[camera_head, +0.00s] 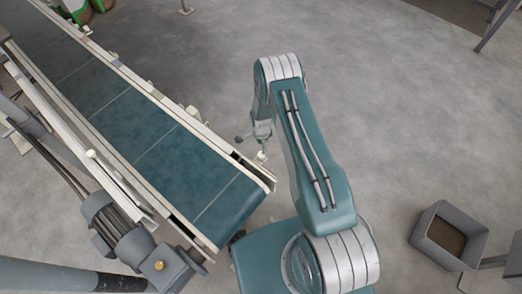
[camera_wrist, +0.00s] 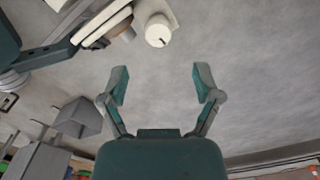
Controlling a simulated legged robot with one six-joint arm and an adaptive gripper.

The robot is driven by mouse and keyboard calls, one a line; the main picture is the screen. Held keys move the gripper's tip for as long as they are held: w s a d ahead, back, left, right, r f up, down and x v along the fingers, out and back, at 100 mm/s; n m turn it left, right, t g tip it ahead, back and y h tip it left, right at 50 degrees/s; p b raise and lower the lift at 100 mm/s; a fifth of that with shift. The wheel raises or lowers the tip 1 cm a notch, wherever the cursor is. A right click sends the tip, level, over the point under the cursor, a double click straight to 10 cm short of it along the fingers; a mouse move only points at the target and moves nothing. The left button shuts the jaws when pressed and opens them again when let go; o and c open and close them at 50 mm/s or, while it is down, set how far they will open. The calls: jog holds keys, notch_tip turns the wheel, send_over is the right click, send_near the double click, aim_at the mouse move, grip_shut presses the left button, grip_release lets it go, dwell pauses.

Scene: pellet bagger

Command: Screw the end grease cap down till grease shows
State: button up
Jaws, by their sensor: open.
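A white round cap (camera_wrist: 158,32) with a short dark mark on its face shows at the top of the wrist view, on a cream mount at the end of the conveyor frame. I take it for the end grease cap. My gripper (camera_wrist: 162,82) is open and empty, its two fingers spread. The cap lies beyond the fingertips, apart from them and roughly in line with the gap. In the head view a small cream part (camera_head: 262,156) shows beside the conveyor edge, near the end of my arm; my gripper there is mostly hidden. I see no grease.
The teal conveyor belt (camera_head: 140,130) with cream side rails runs from upper left to bottom centre. A grey motor (camera_head: 125,235) sits on its left side. A grey bin (camera_head: 445,232) of brownish material stands at right. The floor behind my arm is clear.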

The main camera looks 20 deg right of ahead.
aim_at(261, 154)
notch_tip(261, 154, up, 4)
jog(key=shift+f, duration=0.2)
dwell(0.4)
